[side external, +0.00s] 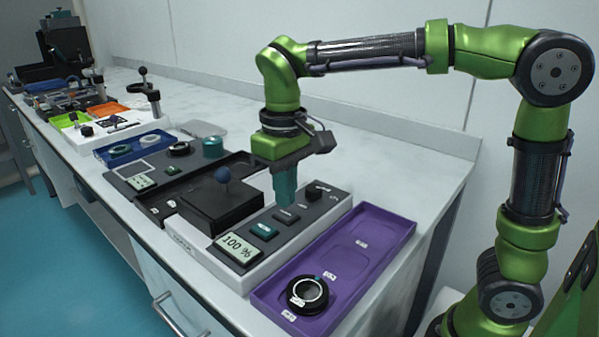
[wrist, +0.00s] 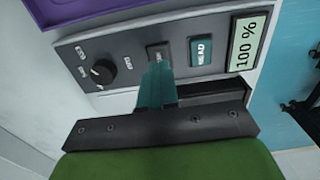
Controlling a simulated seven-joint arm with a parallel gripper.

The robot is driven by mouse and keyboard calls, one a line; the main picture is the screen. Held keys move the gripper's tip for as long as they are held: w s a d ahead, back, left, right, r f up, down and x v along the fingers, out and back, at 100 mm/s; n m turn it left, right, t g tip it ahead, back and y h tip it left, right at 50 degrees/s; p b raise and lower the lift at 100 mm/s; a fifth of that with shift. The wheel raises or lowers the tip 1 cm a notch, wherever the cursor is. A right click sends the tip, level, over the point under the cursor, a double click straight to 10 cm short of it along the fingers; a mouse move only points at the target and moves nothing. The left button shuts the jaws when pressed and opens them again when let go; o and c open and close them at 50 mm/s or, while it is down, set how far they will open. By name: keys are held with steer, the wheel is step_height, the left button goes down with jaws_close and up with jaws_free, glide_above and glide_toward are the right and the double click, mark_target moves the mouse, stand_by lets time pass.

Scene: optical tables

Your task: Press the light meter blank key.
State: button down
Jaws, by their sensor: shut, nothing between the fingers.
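The light meter (side external: 190,242) is a white unit with a dark sloping panel; its display (side external: 237,246) reads "100 %". A dark key (side external: 286,216), probably the blank key, sits between the teal READ key (side external: 264,231) and the black knob (side external: 314,193). My gripper (side external: 287,200) is shut and empty, pointing down with its teal fingertips at the dark key. In the wrist view the fingertips (wrist: 157,75) cover the lower part of the dark key (wrist: 157,50), with the READ key (wrist: 201,51) beside it. I cannot tell whether they touch it.
A purple tray (side external: 375,240) with a black ring-shaped part (side external: 308,292) lies right of the meter. Another instrument (side external: 145,178) and more trays fill the bench further left.

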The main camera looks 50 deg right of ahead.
mark_target(285, 212)
step_height(285, 212, up, 6)
stand_by(0.6)
steer(key=f, duration=0.1)
steer(key=f+t, duration=0.1)
steer(key=d+f, duration=0.1)
steer(key=shift+s+f+y, duration=0.15)
steer(key=shift+s+y, duration=0.1)
steer(key=shift+y, duration=0.05)
steer(key=s+d+f+m+t, duration=0.1)
steer(key=s+d+t, duration=0.1)
steer(key=s, duration=0.1)
steer(key=s+d+f+m+t+y, duration=0.1)
steer(key=s+d+f, duration=0.1)
steer(key=s, duration=0.1)
steer(key=s+d+f+m+t, duration=0.1)
steer(key=s+d+f+t, duration=0.1)
steer(key=s, duration=0.1)
steer(key=shift+s+f+m+t+y, duration=0.2)
steer(key=shift+s+m+t+y, duration=0.1)
steer(key=shift+m, duration=0.1)
steer(key=shift+s+d, duration=0.2)
steer(key=shift+s, duration=0.05)
steer(key=shift+d+r+t, duration=0.2)
steer(key=shift+r+t, duration=0.1)
steer(key=shift+t, duration=0.1)
